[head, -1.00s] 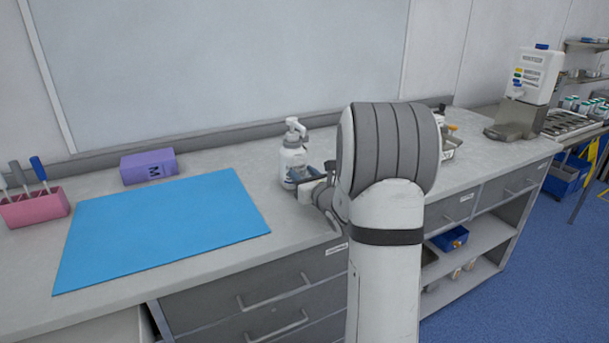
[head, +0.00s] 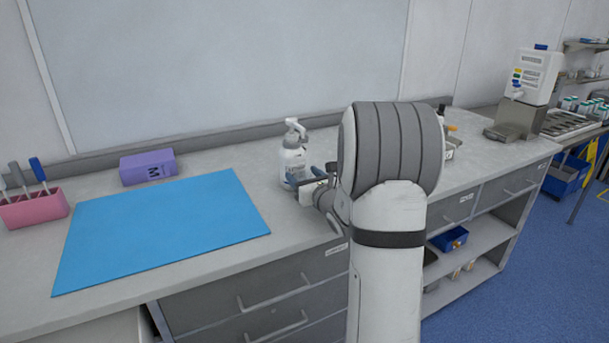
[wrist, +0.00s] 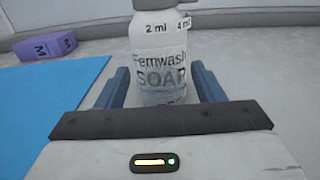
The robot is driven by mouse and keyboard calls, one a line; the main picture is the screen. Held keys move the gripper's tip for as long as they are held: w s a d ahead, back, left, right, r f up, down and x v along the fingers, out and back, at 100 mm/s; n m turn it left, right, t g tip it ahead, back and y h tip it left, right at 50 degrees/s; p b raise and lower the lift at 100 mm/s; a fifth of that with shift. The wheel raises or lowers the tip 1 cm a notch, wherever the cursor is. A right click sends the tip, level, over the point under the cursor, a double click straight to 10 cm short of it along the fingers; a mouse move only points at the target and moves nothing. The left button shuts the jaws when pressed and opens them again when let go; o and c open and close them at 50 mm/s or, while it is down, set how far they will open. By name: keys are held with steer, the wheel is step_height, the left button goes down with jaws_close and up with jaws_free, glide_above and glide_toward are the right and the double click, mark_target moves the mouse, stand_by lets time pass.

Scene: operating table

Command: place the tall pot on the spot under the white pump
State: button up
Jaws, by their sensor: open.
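A tall translucent bottle with a white pump head (head: 293,158) stands upright on the grey counter. In the wrist view its body (wrist: 160,45) shows the words "Fernwash SOAP". My gripper (head: 312,178) is open at the bottle. Its two blue fingers (wrist: 162,84) lie to the left and right of the bottle's lower part; I cannot tell whether they touch it. A white dispenser (head: 536,76) with a small spout stands at the far right. Under it is a grey metal base with a tray (head: 505,130). I see nothing clearly identifiable as a separate tall pot.
A blue mat (head: 160,230) lies on the counter to the left. Behind it is a purple box (head: 148,167). A pink holder (head: 33,208) with tools stands at far left. My arm hides part of the counter; small items (head: 449,141) show behind it.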

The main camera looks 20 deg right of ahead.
steer(key=s, duration=1.1)
steer(key=shift+s+d, duration=0.15)
steer(key=shift+s, duration=0.05)
steer(key=a+n+g+y, duration=0.1)
steer(key=a+n+y, duration=0.1)
steer(key=a, duration=0.2)
steer(key=s+a+n+g+y, duration=0.1)
steer(key=a+n+y, duration=0.1)
steer(key=a+n, duration=0.1)
steer(key=a+n+g+y, duration=0.1)
steer(key=a+n+y, duration=0.1)
steer(key=a, duration=0.3)
steer(key=shift+s+a+r+n+y, duration=0.25)
steer(key=shift+s+a+n+y, duration=0.15)
steer(key=shift+n, duration=0.3)
steer(key=s+a+f+n+g, duration=0.3)
steer(key=s+a+n+g, duration=0.35)
steer(key=s+n, duration=0.2)
steer(key=s+a+f+n+g, duration=0.2)
steer(key=s+a+n+g, duration=0.45)
steer(key=n, duration=0.25)
steer(key=s+d+n+h, duration=0.6)
steer(key=d+n+h, duration=0.1)
steer(key=n, duration=0.2)
steer(key=shift+f+n, duration=0.35)
steer(key=shift+f, duration=0.05)
steer(key=shift+d+r, duration=0.1)
